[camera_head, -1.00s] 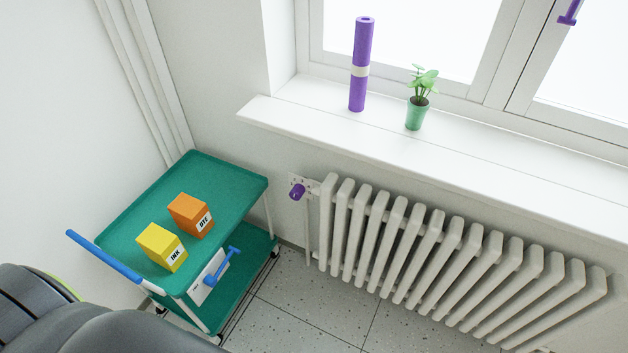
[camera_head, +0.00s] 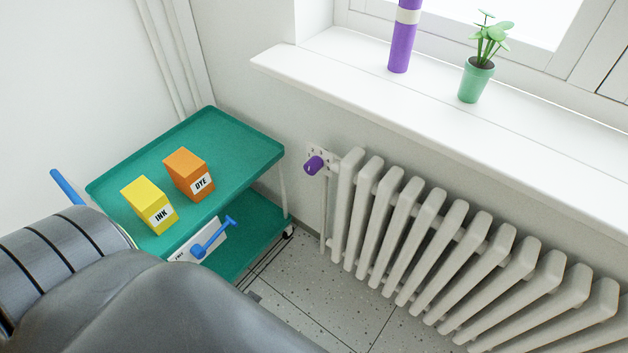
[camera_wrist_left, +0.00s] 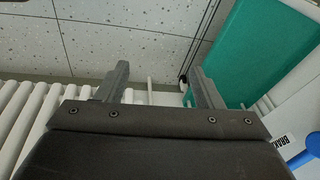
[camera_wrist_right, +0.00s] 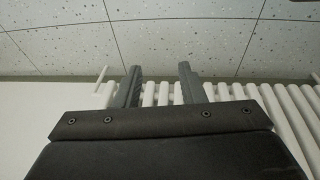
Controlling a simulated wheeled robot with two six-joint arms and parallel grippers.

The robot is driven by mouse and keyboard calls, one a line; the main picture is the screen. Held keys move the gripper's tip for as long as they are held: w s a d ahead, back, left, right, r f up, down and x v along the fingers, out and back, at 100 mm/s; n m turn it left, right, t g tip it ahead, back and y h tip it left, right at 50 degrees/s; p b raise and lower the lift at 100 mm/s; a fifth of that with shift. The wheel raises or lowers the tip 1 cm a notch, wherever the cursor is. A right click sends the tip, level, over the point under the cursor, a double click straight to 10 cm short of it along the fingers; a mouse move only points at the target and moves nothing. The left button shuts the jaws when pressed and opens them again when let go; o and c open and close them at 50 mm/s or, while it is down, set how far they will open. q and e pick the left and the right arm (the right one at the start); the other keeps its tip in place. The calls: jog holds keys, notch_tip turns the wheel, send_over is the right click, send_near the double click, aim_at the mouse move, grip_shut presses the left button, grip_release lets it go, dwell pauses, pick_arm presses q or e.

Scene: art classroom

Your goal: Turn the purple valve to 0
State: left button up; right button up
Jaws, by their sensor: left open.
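The purple valve (camera_head: 314,165) is a small knob at the upper left end of the white radiator (camera_head: 400,215), in front of a pale plate with marks (camera_head: 322,155) on the wall. The marks are too small to read. My left gripper (camera_wrist_left: 160,85) is open and empty in the left wrist view, with the radiator to its left and the green cart to its right. My right gripper (camera_wrist_right: 158,80) is open and empty in the right wrist view, with radiator ribs behind it. Neither gripper shows in the head view, and neither wrist view shows the valve.
A green cart (camera_head: 245,150) stands left of the valve, carrying a yellow INK box (camera_head: 150,203) and an orange DYE box (camera_head: 190,172). Its blue lever (camera_head: 215,236) is on the near side. A windowsill (camera_head: 400,100) with a purple roll (camera_head: 402,45) and potted plant (camera_head: 474,75) overhangs the radiator.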

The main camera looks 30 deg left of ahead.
pick_arm(q)
jog(key=w+a+r+m+t+y+b, duration=0.3)
jog(key=w+a+r+m+t+b, duration=0.4)
jog(key=r+m, duration=0.25)
jog(key=w+a+r+m+t+y+b, duration=0.35)
jog(key=w+r+m+t+b, duration=0.25)
jog(key=w+r+m+b, duration=0.3)
jog(key=m+t+h+p, duration=0.15)
jog(key=m+h, duration=0.75)
jog(key=m, duration=1)
send_near(309, 171)
jog(key=shift+t, duration=0.45)
jog(key=w, duration=0.3)
jog(key=w+p, duration=0.1)
jog(key=w, duration=0.2)
jog(key=w+p, duration=0.1)
jog(key=w, duration=0.2)
jog(key=shift+w+d+f, duration=0.2)
jog(key=shift+w+f, duration=0.1)
jog(key=shift+f, duration=0.05)
jog(key=shift+w, duration=0.6)
pick_arm(e)
jog(key=s+a+f+m+y, duration=0.1)
jog(key=s+a+f, duration=0.2)
jog(key=a+f, duration=0.1)
jog(key=shift+a+g+y, duration=0.4)
jog(key=shift+a, duration=0.35)
